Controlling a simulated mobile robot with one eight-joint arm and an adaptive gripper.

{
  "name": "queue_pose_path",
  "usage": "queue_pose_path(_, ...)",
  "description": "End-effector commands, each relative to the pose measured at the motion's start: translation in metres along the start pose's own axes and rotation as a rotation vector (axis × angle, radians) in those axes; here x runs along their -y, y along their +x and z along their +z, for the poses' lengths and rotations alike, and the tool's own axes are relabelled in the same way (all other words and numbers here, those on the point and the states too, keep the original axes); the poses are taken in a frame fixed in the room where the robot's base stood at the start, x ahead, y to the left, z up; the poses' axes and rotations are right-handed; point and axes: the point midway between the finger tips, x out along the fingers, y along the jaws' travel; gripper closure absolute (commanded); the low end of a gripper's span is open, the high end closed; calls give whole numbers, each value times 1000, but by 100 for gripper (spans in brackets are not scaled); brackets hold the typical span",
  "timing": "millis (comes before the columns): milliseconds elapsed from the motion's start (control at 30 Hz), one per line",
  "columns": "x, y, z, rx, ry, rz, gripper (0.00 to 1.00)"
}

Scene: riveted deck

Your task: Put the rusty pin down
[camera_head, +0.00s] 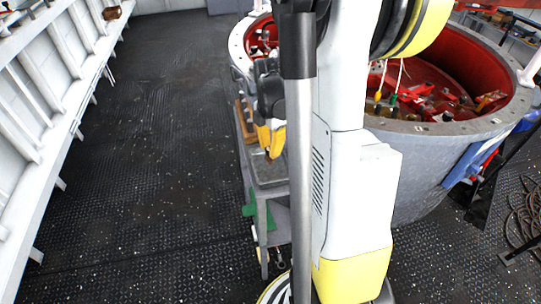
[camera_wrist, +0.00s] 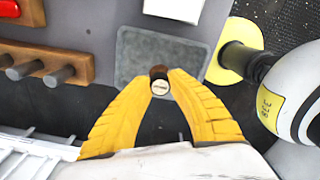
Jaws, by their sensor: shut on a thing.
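My gripper (camera_wrist: 160,84) shows in the wrist view with its two yellow fingers closed on the rusty pin (camera_wrist: 159,73). The pin is a small brown cylinder with a pale end face towards the camera. Beyond it is a grey shallow tray (camera_wrist: 129,55) on a grey bench top (camera_wrist: 98,20). The pin overlaps the tray's near part in the picture; I cannot tell whether it touches. In the head view my gripper (camera_head: 271,150) points down over the bench (camera_head: 262,198), partly hidden by my arm.
A wooden rack (camera_wrist: 80,62) with several grey pegs stands left of the tray. A red object (camera_wrist: 12,8) lies behind it, and a white block (camera_wrist: 176,8) lies beyond the tray. A large round grey casing (camera_head: 420,165) stands right of the bench. Dark deck (camera_head: 150,150) is open at left.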

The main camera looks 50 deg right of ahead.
Motion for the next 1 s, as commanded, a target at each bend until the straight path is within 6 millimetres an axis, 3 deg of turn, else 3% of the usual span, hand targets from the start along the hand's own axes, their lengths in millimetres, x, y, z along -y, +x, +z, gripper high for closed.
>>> queue_pose_path(33,0,13,0,0,0,0,100)
queue_pose_path(100,0,21,0,0,0,0,100)
queue_pose_path(433,0,22,0,0,0,0,100)
queue_pose_path(467,0,23,0,0,0,0,76)
queue_pose_path(500,0,22,0,0,0,0,64)
queue_pose_path(533,0,22,0,0,0,0,59)
queue_pose_path(867,0,19,0,0,0,0,59)
queue_pose_path(1000,0,2,0,0,0,0,59)
